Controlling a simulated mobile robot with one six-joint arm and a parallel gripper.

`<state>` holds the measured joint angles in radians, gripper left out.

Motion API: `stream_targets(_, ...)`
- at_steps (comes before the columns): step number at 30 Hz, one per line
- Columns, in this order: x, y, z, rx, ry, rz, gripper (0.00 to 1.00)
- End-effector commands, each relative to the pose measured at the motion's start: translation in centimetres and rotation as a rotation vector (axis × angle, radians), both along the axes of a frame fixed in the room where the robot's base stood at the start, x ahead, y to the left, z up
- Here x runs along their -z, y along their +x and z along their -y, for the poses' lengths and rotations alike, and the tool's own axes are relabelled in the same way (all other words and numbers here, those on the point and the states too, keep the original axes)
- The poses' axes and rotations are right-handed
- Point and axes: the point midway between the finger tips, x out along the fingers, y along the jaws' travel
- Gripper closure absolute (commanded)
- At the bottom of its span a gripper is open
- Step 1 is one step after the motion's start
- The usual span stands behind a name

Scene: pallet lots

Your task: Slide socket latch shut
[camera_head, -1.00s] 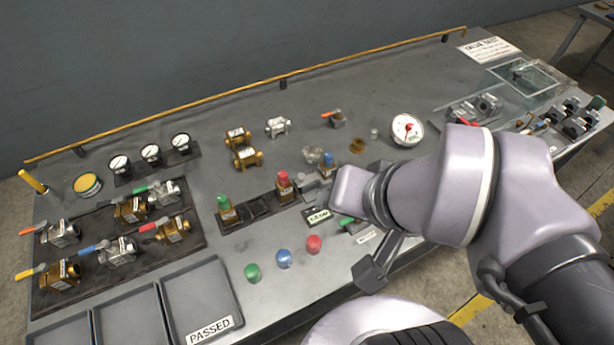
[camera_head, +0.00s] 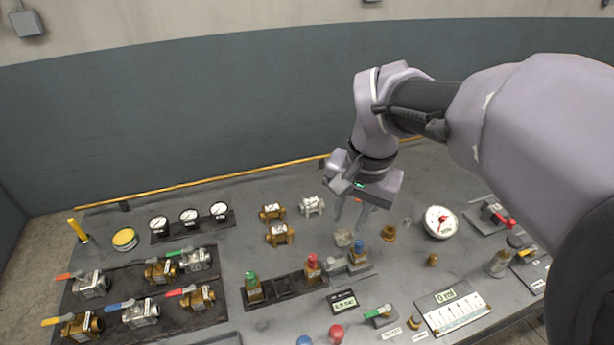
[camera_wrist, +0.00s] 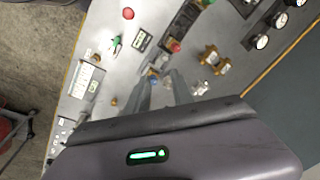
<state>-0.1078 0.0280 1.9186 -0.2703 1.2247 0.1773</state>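A grey socket block (camera_head: 338,269) sits on the bench at the right end of the dark rack, beside a blue-capped brass fitting (camera_head: 361,255). I cannot tell which part is the latch or how it is set. In the wrist view, the grey socket block (camera_wrist: 160,62) and the blue cap (camera_wrist: 152,79) show just beyond my fingertips. My gripper (camera_head: 349,222) points down above the bench, behind the socket in the head view. Its two fingers are apart with nothing between them; they also show in the wrist view (camera_wrist: 162,78).
Red-topped (camera_head: 313,268) and green-topped (camera_head: 253,288) fittings stand in the rack to the left. A clear cup (camera_head: 344,237), a brass ring (camera_head: 389,233) and a white dial gauge (camera_head: 440,222) stand near. Brass valves (camera_head: 280,234) lie behind left.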

Motion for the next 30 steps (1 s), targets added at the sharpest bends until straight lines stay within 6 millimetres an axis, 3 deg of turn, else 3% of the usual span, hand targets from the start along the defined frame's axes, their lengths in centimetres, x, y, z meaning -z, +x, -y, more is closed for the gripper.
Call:
stream_targets(1,1.1,2.3,-0.5,0.006,-0.020,-0.051,0.72)
stream_targets(3,2.7,4.6,-1.1,0.019,-0.045,-0.101,0.72)
stream_targets(6,4.4,6.4,-1.5,0.031,-0.067,-0.140,0.72)
stream_targets(11,7.0,6.8,-1.6,0.035,-0.075,-0.151,0.72)
stream_targets(24,19.7,6.7,-1.6,0.034,-0.073,-0.150,0.72)
stream_targets(30,22.1,6.7,-1.6,0.035,-0.072,-0.149,0.72)
